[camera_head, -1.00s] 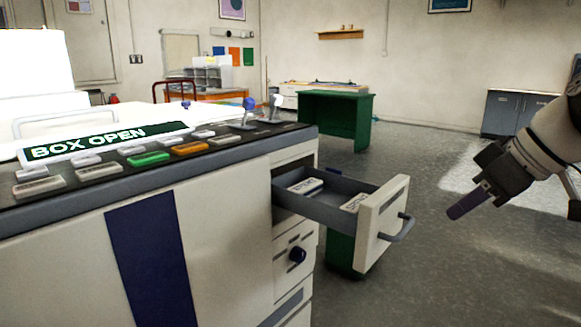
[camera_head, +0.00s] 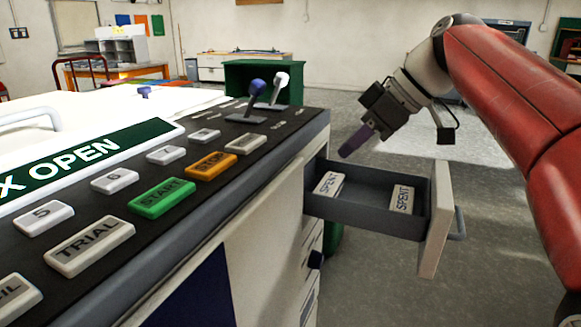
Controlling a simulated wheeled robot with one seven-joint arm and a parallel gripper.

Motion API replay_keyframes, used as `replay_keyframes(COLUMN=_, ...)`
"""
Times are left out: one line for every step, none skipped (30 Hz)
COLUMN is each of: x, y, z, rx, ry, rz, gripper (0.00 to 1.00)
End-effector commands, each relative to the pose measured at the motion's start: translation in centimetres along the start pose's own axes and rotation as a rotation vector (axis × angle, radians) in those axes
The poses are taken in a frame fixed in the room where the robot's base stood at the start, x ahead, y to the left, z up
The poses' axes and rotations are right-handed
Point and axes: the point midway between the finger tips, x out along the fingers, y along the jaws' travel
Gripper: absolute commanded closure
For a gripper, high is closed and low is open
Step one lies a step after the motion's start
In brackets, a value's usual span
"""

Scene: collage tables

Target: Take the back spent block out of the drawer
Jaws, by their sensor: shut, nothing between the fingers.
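The drawer (camera_head: 372,214) stands pulled out of the cabinet's side, with a dark grey inside and a cream front. Two pale blocks marked SPENT lie in it. The back spent block (camera_head: 329,184) is at the left end, close to the cabinet. The other spent block (camera_head: 401,199) lies near the drawer front. My gripper (camera_head: 346,151) is shut and empty, its purple fingers slanting down to the left. In the picture its tips show just above the drawer's far wall, up and right of the back block, apart from both blocks.
The cabinet top carries a button panel (camera_head: 163,197), a sign ending in "X OPEN" (camera_head: 70,162) and two levers (camera_head: 258,88) near the drawer side. The floor beyond the drawer is clear.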

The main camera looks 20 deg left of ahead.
Motion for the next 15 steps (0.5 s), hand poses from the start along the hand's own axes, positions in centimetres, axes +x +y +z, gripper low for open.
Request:
replay_keyframes(x=0.3, y=0.0, z=0.1, rx=0.001, ry=0.000, rz=0.000, gripper=1.00)
replay_keyframes(x=0.5, y=0.0, z=0.1, rx=0.001, ry=0.000, rz=0.000, gripper=1.00)
replay_keyframes(x=0.9, y=0.0, z=0.1, rx=0.001, ry=0.000, rz=-0.001, gripper=1.00)
replay_keyframes(x=1.3, y=0.0, z=0.1, rx=0.001, ry=-0.001, rz=-0.002, gripper=1.00)
replay_keyframes(x=1.8, y=-0.1, z=0.1, rx=0.000, ry=-0.001, rz=-0.003, gripper=1.00)
replay_keyframes(x=2.5, y=-0.1, z=0.1, rx=-0.001, ry=0.000, rz=-0.003, gripper=1.00)
replay_keyframes(x=3.1, y=-0.1, z=0.1, rx=0.000, ry=-0.001, rz=-0.004, gripper=1.00)
replay_keyframes(x=3.6, y=-0.1, z=0.1, rx=0.000, ry=-0.001, rz=-0.004, gripper=1.00)
replay_keyframes(x=4.4, y=-0.1, z=0.1, rx=0.000, ry=-0.001, rz=-0.004, gripper=1.00)
replay_keyframes(x=5.0, y=-0.1, z=0.1, rx=0.000, ry=-0.001, rz=-0.004, gripper=1.00)
replay_keyframes(x=5.5, y=-0.1, z=0.1, rx=0.000, ry=-0.001, rz=-0.004, gripper=1.00)
replay_keyframes(x=6.2, y=-0.1, z=0.1, rx=0.000, ry=-0.001, rz=-0.003, gripper=1.00)
replay_keyframes(x=6.8, y=-0.1, z=0.1, rx=0.000, ry=-0.001, rz=-0.003, gripper=1.00)
replay_keyframes(x=7.2, y=-0.1, z=0.1, rx=0.000, ry=-0.002, rz=-0.003, gripper=1.00)
replay_keyframes(x=7.8, y=-0.1, z=0.1, rx=-0.001, ry=-0.001, rz=-0.002, gripper=1.00)
